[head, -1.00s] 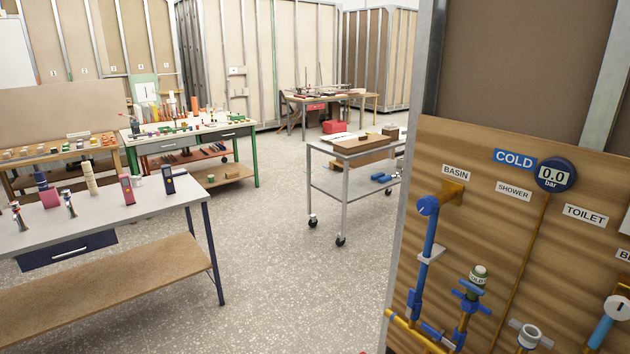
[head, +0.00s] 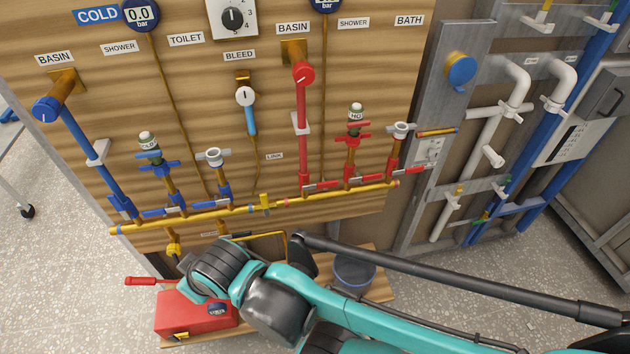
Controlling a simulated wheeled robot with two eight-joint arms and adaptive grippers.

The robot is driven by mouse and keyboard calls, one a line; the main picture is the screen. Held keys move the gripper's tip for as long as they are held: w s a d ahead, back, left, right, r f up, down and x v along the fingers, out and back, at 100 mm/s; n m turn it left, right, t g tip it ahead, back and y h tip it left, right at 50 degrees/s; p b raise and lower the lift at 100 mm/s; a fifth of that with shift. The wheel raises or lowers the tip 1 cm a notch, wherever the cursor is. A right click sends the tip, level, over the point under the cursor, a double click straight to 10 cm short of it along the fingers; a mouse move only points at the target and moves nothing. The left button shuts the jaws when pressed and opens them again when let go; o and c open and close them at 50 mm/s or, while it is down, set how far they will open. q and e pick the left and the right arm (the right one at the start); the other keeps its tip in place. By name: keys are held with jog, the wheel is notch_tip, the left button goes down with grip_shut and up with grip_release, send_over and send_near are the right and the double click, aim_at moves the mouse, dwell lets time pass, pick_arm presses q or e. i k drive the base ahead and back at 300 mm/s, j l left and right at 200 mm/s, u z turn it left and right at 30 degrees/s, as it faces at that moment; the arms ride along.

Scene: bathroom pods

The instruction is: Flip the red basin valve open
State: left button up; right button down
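The red basin riser (head: 301,135) stands on the wooden panel under a BASIN label, with a round red fitting (head: 303,74) at its top. At its foot, by the yellow manifold, is a red lever (head: 321,184), lying roughly along the manifold; I take it as the red basin valve. No gripper touches it. A teal and black arm of mine (head: 270,300) crosses the lower part of the view, below the manifold. I cannot make out gripper fingers on it. My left gripper is not in view.
Blue cold piping (head: 88,150) with blue levers is on the panel's left. More red levers (head: 362,181) sit right of the basin riser. A red toolbox (head: 190,315) and a dark bucket (head: 354,272) are below. Grey framing with white pipes (head: 505,95) stands right.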

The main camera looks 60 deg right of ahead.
aim_at(322, 185)
jog(key=l+z, duration=0.15)
jog(key=z, duration=2)
